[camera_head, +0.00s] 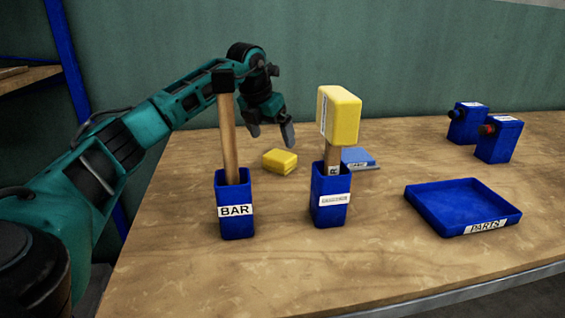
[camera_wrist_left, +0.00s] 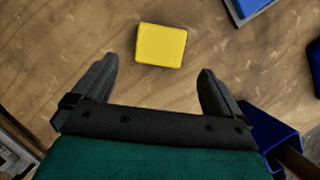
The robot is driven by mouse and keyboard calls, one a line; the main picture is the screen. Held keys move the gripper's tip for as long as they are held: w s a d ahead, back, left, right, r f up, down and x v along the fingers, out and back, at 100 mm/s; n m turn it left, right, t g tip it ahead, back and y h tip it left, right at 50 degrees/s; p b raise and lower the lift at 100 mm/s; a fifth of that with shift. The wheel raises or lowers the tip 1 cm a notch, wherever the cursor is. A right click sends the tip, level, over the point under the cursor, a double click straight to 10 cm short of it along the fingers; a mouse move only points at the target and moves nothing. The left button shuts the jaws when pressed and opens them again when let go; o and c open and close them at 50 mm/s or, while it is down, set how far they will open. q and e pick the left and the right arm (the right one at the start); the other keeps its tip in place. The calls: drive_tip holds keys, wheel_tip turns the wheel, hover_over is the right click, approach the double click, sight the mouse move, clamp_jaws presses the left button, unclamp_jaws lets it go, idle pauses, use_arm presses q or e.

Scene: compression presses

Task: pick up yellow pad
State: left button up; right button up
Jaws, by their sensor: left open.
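The yellow pad (camera_head: 280,161) is a small block lying flat on the wooden table, behind the two upright blue holders. My left gripper (camera_head: 271,134) is above the table and a little above the pad, its fingers pointing down, open and empty. In the left wrist view the pad (camera_wrist_left: 161,45) lies ahead of the gap between the open fingers (camera_wrist_left: 160,78), roughly centred and apart from both. My right gripper does not show in either view.
A blue holder labelled BAR (camera_head: 236,212) holds an upright wooden bar. Another blue holder (camera_head: 330,204) carries a yellow-topped tool (camera_head: 340,115), with a flat blue item (camera_head: 358,158) behind. A blue PARTS tray (camera_head: 462,206) and two blue boxes (camera_head: 499,140) stand right.

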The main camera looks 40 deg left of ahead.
sight(279, 155)
use_arm(q)
drive_tip(key=b+x, duration=0.1)
drive_tip(key=x, duration=0.8)
drive_tip(key=shift+w+b, duration=0.15)
drive_tip(key=shift+b, duration=0.25)
drive_tip(key=shift+c, duration=0.4)
drive_tip(key=c, duration=0.9)
drive_tip(key=shift+o, duration=0.2)
wheel_tip(279, 155, up, 20)
drive_tip(key=p, duration=0.5)
